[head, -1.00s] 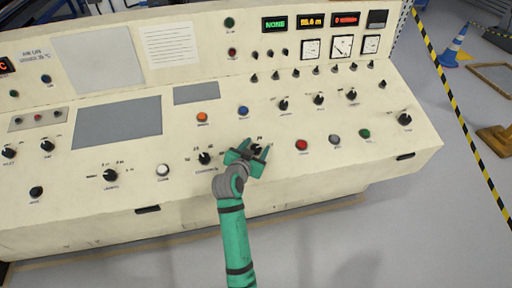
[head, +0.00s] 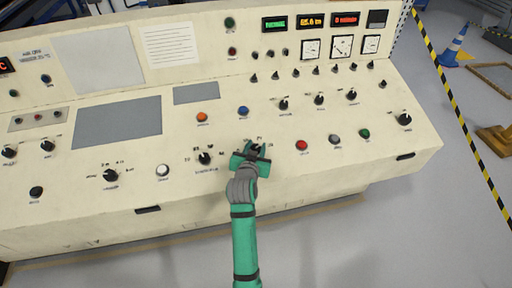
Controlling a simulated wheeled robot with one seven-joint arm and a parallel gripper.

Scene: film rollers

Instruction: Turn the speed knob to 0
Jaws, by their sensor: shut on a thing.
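My gripper (head: 254,151) is at the lower middle of the console's sloped panel. It is shut on a small black knob (head: 255,147), which I take to be the speed knob. The gripper's fingers hide most of this knob, and its label is too small to read. A few scale marks show just above the fingers. I cannot tell which mark the knob points at.
Another black knob (head: 205,158) stands just left of my gripper, and a red button (head: 301,145) stands to its right. Blue (head: 243,111) and orange (head: 202,117) buttons sit above. Lit displays (head: 311,21) are at the upper right of the cream console (head: 300,185).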

